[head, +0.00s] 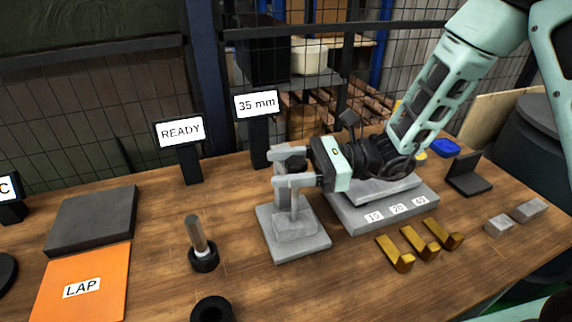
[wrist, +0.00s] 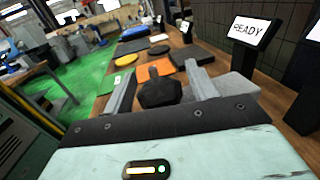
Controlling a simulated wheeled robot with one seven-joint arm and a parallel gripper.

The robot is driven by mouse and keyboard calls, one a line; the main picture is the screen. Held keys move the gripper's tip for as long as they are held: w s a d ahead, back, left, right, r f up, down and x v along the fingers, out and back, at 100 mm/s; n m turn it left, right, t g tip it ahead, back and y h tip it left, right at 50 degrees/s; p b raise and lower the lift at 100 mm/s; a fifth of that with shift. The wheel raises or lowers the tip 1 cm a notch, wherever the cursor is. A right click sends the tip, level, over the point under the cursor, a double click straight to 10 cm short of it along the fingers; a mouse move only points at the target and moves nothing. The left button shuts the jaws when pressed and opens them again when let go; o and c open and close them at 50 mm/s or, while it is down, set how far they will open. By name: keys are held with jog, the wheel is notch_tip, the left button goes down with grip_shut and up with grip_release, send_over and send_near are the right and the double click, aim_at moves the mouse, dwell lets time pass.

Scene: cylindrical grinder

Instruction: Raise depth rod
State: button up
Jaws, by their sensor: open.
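A grey depth gauge stand (head: 294,242) sits on the bench, with an upright column topped by a dark knob (head: 293,164); I take the knob to be the top of the depth rod. The rod itself is mostly hidden behind my gripper. My gripper (head: 281,168) comes in level from the right, its two grey fingers apart on either side of the knob. In the wrist view the dark knob (wrist: 160,92) lies between the open fingers (wrist: 160,80), with a visible gap on each side. A sign reading "35 mm" (head: 257,104) stands behind the gauge.
A grey stepped block (head: 345,217) with number labels stands close right of the gauge, under my wrist. Several brass pieces (head: 420,240) lie in front. A rod in a black ring base (head: 203,258) stands to the left. A READY sign (head: 181,132) stands behind.

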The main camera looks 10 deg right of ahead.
grip_shut()
notch_tip(320, 180, up, 6)
jog(key=p, duration=0.5)
jog(key=shift+w+f, duration=0.1)
jog(key=shift+f, duration=0.15)
grip_release()
jog(key=shift+r, duration=0.1)
jog(key=shift+d, duration=0.1)
jog(key=d+b, duration=0.2)
jog(key=d, duration=1.5)
jog(key=shift+d, duration=0.2)
